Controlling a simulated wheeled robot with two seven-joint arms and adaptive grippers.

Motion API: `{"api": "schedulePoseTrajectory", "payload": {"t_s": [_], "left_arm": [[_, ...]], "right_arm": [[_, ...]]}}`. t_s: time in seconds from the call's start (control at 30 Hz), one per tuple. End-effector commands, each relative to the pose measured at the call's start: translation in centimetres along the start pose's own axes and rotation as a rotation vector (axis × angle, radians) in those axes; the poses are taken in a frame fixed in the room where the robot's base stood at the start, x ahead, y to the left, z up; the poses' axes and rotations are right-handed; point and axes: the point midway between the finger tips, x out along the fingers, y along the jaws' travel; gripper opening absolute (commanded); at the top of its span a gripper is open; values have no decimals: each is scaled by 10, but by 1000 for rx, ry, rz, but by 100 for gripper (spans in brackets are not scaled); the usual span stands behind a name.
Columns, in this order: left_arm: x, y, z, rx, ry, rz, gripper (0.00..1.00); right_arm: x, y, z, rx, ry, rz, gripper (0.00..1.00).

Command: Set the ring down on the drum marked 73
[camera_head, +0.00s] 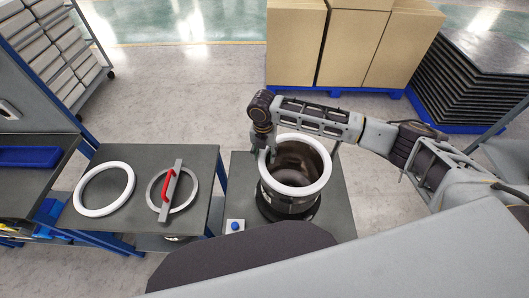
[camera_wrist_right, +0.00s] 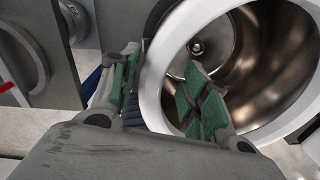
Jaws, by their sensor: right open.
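No number can be read on the drum. My right gripper (camera_head: 264,142) is at the ring's left edge, pointing down. In the right wrist view my right gripper (camera_wrist_right: 163,62) is open, with the white ring's band (camera_wrist_right: 152,85) between its fingers. One finger is over the opening and the other is outside the ring; I cannot tell whether either touches it. A second white ring (camera_head: 98,212) lies flat on the left table. My left gripper is not in view.
A grey ring with a bar and red handle (camera_head: 168,186) lies on the left table (camera_head: 140,155). Cardboard boxes (camera_head: 350,45) and stacked dark sheets (camera_head: 470,75) stand behind.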

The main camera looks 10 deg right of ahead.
Motion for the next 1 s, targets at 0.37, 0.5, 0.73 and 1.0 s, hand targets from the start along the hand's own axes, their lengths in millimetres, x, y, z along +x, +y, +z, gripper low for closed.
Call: {"api": "schedulePoseTrajectory", "payload": {"t_s": [0.37,0.5,0.73,1.0], "left_arm": [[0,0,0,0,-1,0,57],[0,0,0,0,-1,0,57],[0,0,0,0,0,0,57],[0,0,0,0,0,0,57]], "right_arm": [[-18,0,1,1,-1,1,46],[-36,0,1,0,-2,2,46],[-71,1,1,0,-2,2,46],[-106,1,1,0,-1,1,46]]}}
